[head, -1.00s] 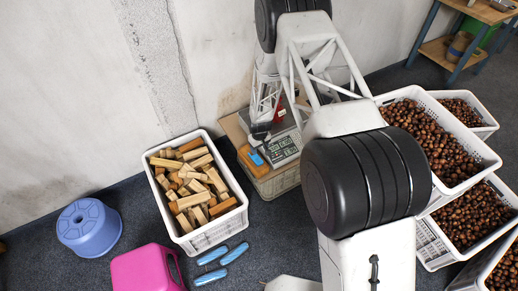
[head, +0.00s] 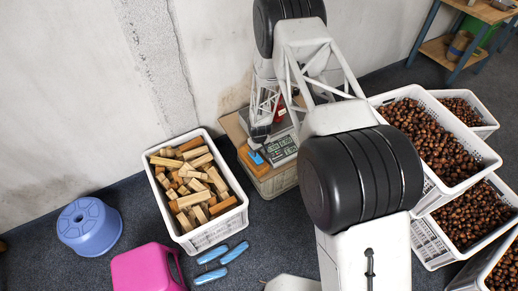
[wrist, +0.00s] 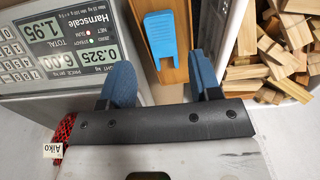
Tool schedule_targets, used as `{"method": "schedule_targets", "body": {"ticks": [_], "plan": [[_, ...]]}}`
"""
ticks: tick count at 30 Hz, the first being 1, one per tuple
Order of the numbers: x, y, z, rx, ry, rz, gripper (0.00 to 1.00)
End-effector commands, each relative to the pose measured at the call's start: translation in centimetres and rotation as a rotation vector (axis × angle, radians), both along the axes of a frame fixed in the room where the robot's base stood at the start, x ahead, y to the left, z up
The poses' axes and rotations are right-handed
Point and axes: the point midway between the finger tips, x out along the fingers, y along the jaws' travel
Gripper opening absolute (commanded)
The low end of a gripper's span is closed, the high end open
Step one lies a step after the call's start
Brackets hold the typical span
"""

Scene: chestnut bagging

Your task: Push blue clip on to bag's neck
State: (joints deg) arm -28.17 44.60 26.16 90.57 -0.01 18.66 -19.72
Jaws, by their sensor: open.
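The blue clip (wrist: 161,34) stands on an orange-brown block (wrist: 171,65) beside the scale in the wrist view. The clip shows small in the head view (head: 256,158). My gripper (wrist: 162,80) is open, its two blue-padded fingers apart and nothing held between them. The clip lies ahead of the gap between the fingertips, apart from both. A piece of red net (wrist: 68,128) with an "Aiko" tag, seemingly part of the bag, shows at the lower left of the wrist view. The bag's neck is not clearly visible.
The scale (wrist: 50,58) with its lit display stands left of the clip. A white crate of wood blocks (head: 205,237) is to the left in the head view. Several blue packets (head: 210,275) lie on the floor. Crates of chestnuts (head: 478,172) stand at the right.

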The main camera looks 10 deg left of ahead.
Motion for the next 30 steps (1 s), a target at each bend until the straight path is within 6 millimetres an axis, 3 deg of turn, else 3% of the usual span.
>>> {"method": "schedule_targets", "body": {"ticks": [18,30], "plan": [[-0.1,0.0,-5.3,-0.001,0.001,0.0,0.57],[0.0,0.0,-7.6,0.0,0.0,0.0,0.57]]}}
